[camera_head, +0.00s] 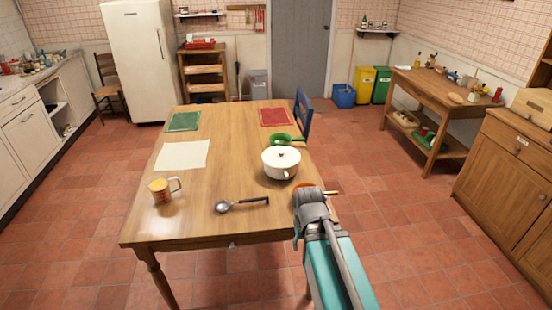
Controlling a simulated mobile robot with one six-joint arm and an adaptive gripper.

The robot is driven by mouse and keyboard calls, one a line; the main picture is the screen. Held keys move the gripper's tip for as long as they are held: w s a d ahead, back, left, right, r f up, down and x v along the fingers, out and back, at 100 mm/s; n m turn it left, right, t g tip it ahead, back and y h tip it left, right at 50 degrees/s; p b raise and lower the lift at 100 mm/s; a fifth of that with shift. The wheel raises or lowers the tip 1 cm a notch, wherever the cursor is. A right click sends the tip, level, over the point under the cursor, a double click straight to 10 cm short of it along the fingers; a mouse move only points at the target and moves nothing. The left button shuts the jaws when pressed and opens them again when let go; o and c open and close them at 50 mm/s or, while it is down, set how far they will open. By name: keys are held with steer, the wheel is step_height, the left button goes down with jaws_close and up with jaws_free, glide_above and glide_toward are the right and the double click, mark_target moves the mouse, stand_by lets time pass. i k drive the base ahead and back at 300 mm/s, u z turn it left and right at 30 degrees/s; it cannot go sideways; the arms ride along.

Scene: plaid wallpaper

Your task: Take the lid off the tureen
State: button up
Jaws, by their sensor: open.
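The tureen (280,168) is a white round pot near the right edge of the wooden table. Its white lid (281,157) sits on top, with a small dark knob in the middle. Part of my teal and grey arm rises from the bottom of the picture, right of the table's front corner. The arm's grey top end is below and right of the tureen in the picture, apart from it. I cannot make out my gripper or its fingers.
Floor right of the table is clear.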

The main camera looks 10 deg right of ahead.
mark_target(278, 157)
steer(key=z, duration=0.1)
steer(key=i, duration=1)
steer(key=u, duration=0.1)
